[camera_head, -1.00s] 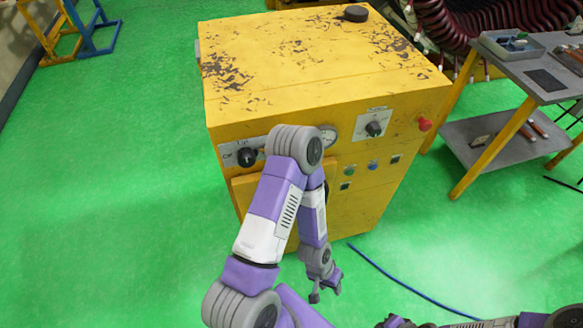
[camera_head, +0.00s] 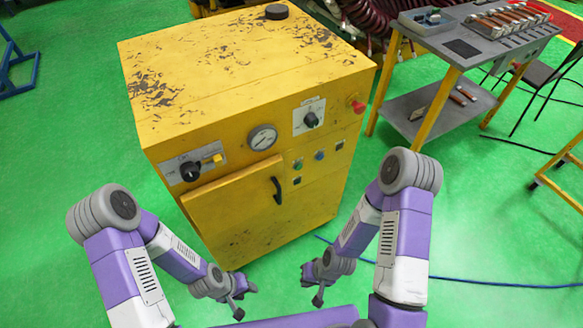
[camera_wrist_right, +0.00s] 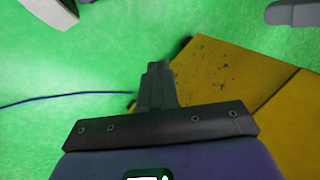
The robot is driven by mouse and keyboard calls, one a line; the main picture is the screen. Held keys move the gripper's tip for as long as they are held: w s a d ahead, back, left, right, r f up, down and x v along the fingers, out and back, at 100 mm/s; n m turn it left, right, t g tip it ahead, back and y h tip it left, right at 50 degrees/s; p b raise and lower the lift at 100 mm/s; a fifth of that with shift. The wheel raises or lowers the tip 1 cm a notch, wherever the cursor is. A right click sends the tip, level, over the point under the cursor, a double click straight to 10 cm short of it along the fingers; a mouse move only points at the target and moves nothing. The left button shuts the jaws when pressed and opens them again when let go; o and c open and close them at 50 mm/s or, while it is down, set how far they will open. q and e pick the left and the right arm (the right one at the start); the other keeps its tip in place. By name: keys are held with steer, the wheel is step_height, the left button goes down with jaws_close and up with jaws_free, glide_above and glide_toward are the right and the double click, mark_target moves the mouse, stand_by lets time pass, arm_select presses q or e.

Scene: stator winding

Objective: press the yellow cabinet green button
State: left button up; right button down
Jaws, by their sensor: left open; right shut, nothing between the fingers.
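The yellow cabinet (camera_head: 250,110) stands ahead in the head view, with worn paint on its top. Its green button (camera_head: 298,165) is on the front panel, left of a blue button (camera_head: 319,155). My left gripper (camera_head: 241,300) is low in front of the cabinet, open and empty. My right gripper (camera_head: 312,292) is also low, in front of the cabinet's lower right part, apart from it. In the right wrist view the right gripper (camera_wrist_right: 157,72) is shut and empty, pointing at the floor beside a yellow surface of the cabinet (camera_wrist_right: 225,75). The buttons are not visible there.
The panel also bears a gauge (camera_head: 263,137), a knob (camera_head: 311,119), a red button (camera_head: 358,106) and a left switch (camera_head: 190,171). A door with a black handle (camera_head: 277,190) sits below. A grey tool table (camera_head: 460,47) stands right. A blue cable (camera_head: 480,282) crosses the floor.

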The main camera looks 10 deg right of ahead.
mark_target(299, 167)
steer(key=w+d+f+n+t+h+b, duration=0.25)
steer(key=w+d+n+t+h, duration=0.35)
steer(key=w+n, duration=0.45)
steer(key=w+d+r+n+t+h, duration=0.1)
steer(key=w+r+n+t+h, duration=0.3)
steer(key=w+r+n+t, duration=0.3)
steer(key=w+r+n, duration=0.4)
steer(key=w+r, duration=0.1)
steer(key=r, duration=0.2)
steer(key=shift+r+n+b, duration=0.3)
steer(key=shift+r+n, duration=0.05)
steer(key=shift+w+d, duration=0.1)
steer(key=shift+w, duration=0.05)
steer(key=w+a+b, duration=0.1)
steer(key=w+a, duration=0.2)
steer(key=w, duration=0.5)
